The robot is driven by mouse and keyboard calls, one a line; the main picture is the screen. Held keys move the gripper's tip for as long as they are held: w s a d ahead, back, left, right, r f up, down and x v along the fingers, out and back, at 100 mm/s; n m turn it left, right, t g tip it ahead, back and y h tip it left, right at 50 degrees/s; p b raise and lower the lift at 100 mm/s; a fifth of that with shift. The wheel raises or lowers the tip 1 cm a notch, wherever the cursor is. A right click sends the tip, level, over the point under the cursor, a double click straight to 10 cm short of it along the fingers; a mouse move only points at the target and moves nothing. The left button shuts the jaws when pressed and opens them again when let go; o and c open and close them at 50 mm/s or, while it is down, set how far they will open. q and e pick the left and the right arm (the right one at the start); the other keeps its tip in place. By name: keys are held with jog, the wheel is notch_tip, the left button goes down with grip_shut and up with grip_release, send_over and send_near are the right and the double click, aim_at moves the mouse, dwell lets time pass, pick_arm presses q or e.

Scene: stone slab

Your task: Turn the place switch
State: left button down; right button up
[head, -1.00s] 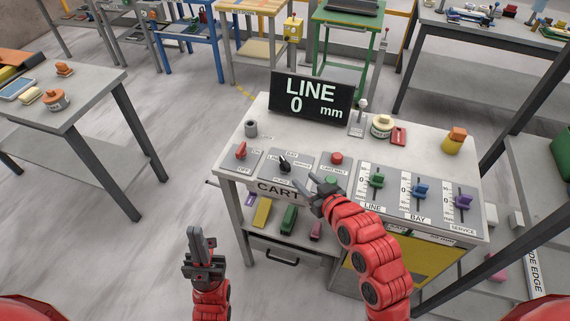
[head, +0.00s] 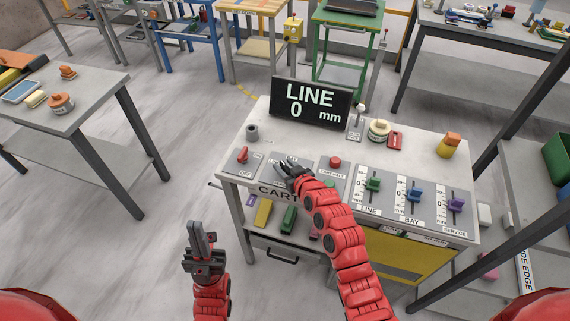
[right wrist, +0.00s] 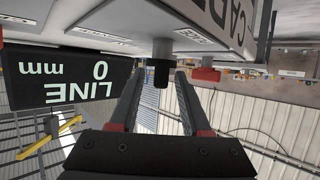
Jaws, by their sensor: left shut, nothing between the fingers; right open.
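The place switch shows in the right wrist view as a small black knob (right wrist: 160,76) on a grey plate. In the head view my right gripper covers most of it. My right gripper (head: 285,163) is open, its two fingers on either side of the knob in the wrist view (right wrist: 159,78). I cannot tell how far the tips reach past the knob, and no contact is clear. My left gripper (head: 199,228) is shut and empty, in front of the bench and apart from it. The display (head: 311,101) reads LINE 0 mm.
A red on/off switch (head: 243,154) stands left of the place switch and a red cart halt button (head: 335,162) right of it. Green (head: 373,184), blue (head: 414,194) and purple (head: 455,204) sliders line the panel's right side. A grey cup (head: 252,133) stands behind.

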jog(key=shift+w, duration=0.1)
grip_shut()
dwell(0.4)
